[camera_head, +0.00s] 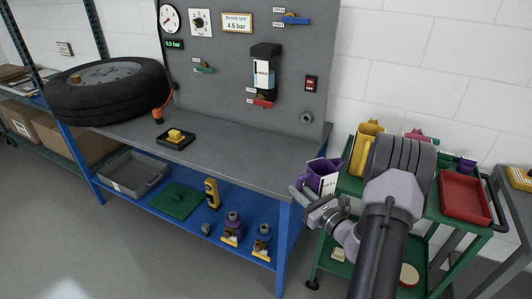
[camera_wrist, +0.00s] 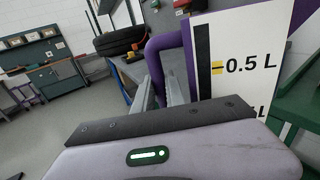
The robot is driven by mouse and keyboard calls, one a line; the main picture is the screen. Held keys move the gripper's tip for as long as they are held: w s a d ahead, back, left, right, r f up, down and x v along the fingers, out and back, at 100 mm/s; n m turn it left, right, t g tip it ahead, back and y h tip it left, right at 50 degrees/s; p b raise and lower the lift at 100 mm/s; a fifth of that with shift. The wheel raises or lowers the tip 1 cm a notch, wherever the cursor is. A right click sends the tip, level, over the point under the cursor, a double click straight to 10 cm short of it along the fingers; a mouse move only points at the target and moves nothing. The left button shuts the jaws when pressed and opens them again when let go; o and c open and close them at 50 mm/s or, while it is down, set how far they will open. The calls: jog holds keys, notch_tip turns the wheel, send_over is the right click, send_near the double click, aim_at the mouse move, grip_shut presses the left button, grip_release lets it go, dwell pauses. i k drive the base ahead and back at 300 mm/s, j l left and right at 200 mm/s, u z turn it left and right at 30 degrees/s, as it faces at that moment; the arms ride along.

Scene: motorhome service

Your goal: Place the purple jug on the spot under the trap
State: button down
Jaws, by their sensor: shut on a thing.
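The purple jug (camera_head: 314,180) is in my gripper (camera_head: 306,202), to the right of the workbench's front right corner in the head view. In the wrist view its purple handle (camera_wrist: 155,58) passes between my fingers (camera_wrist: 158,94), and its white scale plate (camera_wrist: 240,62) reads 0.5 L. The fingers are shut on the handle. The jug looks roughly upright. The trap appears to be the dark-capped vessel with blue liquid (camera_head: 264,76) on the grey panel, with a red-handled valve (camera_head: 262,101) below it. I cannot make out a marked spot on the bench top below it.
The bench top (camera_head: 225,138) is mostly clear under the panel; a tyre (camera_head: 110,90) and a black tray with a yellow block (camera_head: 175,140) occupy its left. A green cart (camera_head: 435,212) with a yellow jug (camera_head: 366,148) and red tray (camera_head: 464,198) stands right.

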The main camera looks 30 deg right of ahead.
aim_at(262, 142)
jog(key=i+l, duration=0.1)
jog(key=i, duration=0.2)
jog(key=i+l, duration=0.1)
jog(key=i, duration=0.15)
jog(key=i+l+u, duration=0.25)
jog(key=i+l, duration=0.35)
